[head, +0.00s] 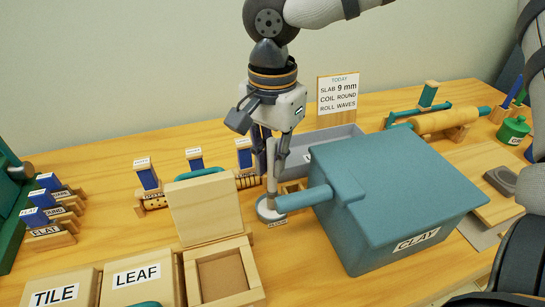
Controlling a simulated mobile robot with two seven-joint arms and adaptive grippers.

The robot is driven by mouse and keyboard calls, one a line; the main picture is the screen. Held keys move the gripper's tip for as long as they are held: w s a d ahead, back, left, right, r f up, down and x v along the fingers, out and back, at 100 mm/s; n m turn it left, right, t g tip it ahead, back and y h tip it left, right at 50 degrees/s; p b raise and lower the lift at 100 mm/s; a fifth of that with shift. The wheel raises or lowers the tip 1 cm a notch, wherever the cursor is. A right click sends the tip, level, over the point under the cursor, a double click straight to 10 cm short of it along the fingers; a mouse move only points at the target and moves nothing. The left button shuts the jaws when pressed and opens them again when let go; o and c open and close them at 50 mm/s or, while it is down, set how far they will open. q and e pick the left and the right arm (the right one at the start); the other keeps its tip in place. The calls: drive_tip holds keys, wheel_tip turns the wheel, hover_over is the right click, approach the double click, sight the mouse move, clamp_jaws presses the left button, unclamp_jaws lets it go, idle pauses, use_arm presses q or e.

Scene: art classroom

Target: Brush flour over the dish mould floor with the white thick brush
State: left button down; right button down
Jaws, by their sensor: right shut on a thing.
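My right gripper (276,168) points down in the middle of the view, its fingers shut on a pale upright shaft (271,180), which looks like the white thick brush. The shaft's lower end is at a small round grey-white dish (266,214) on the table; I cannot tell whether it touches the dish. An open wooden mould (247,270) with a square brown floor lies at the front, left of and nearer than the gripper. It shows no readable label, so I cannot tell that it is the dish mould. My left gripper is not in view.
A big blue box labelled CLAY (400,205), with a blue cylinder (302,198) on its left, stands close right of the gripper. An upright wooden panel (205,210) stands behind the open mould. Blocks labelled TILE (85,277) and LEAF (165,265) lie left. Labelled stamps (147,178) stand behind.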

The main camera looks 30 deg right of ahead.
sight(273, 139)
drive_tip(key=shift+f, duration=0.55)
idle(1.0)
drive_tip(key=shift+r, duration=0.1)
drive_tip(key=shift+r, duration=3.45)
